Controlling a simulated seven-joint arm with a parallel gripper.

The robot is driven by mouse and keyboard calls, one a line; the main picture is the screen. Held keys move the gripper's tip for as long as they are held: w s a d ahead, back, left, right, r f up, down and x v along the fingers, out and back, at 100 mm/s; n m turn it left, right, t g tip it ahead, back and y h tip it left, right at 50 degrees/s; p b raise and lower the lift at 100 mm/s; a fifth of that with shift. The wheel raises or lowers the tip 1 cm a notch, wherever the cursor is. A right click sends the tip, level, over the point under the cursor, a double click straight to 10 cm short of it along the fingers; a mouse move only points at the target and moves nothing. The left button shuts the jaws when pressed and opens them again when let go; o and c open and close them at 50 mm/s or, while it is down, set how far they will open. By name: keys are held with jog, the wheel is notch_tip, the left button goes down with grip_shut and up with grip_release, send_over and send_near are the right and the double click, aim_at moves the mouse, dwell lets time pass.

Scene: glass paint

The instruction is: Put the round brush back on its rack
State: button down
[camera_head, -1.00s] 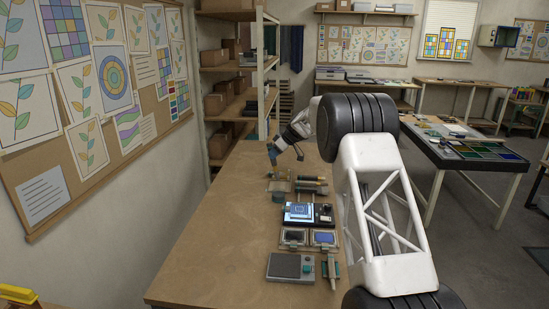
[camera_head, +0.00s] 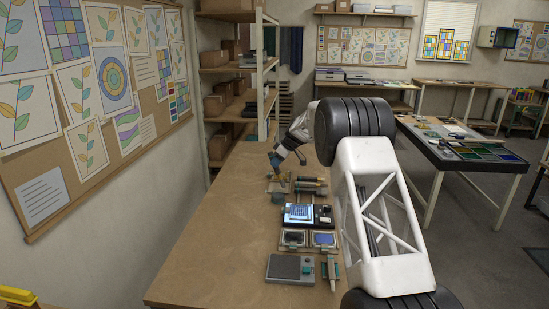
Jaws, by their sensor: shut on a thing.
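My gripper (camera_head: 275,164) is at the far part of the wooden workbench, pointing down with its blue fingers. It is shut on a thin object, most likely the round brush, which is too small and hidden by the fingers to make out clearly. Just below the fingertips is a small tan rack-like holder (camera_head: 276,188) on the bench. I cannot tell whether the held object touches it. Several dark-and-tan tools (camera_head: 312,183) lie right of this holder.
A lit screen device (camera_head: 299,213), two small framed pads (camera_head: 293,239) and a grey flat box (camera_head: 284,268) stand in a column toward the front. A teal-ended tool (camera_head: 331,270) lies beside the box. The left of the workbench (camera_head: 215,240) is clear.

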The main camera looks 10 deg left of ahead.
jog(key=d+f+h, duration=0.1)
jog(key=f, duration=0.1)
jog(key=s+d+f+n+h, duration=0.1)
jog(key=d+f+h, duration=0.1)
jog(key=d+f+g+h, duration=0.1)
jog(key=f+h, duration=0.1)
jog(key=shift+s+d+f+n, duration=0.2)
jog(key=shift+s+f+n, duration=0.1)
jog(key=d+f+h, duration=0.1)
jog(key=d+h, duration=0.1)
jog(key=d+f+n+h, duration=0.1)
jog(key=d+h, duration=0.1)
jog(key=d+f+h, duration=0.1)
jog(key=h, duration=0.1)
jog(key=shift+d+f, duration=0.4)
jog(key=shift+w+d+f+n+t+h, duration=0.15)
jog(key=shift+w+d+n+h, duration=0.15)
jog(key=shift+d+h, duration=0.3)
jog(key=shift+w+d+f+n+t+h, duration=0.15)
jog(key=shift+d+n+h, duration=0.15)
jog(key=shift+d+h, duration=0.3)
jog(key=shift+f, duration=2.3)
jog(key=shift+f, duration=0.55)
jog(key=c, duration=0.9)
grip_release()
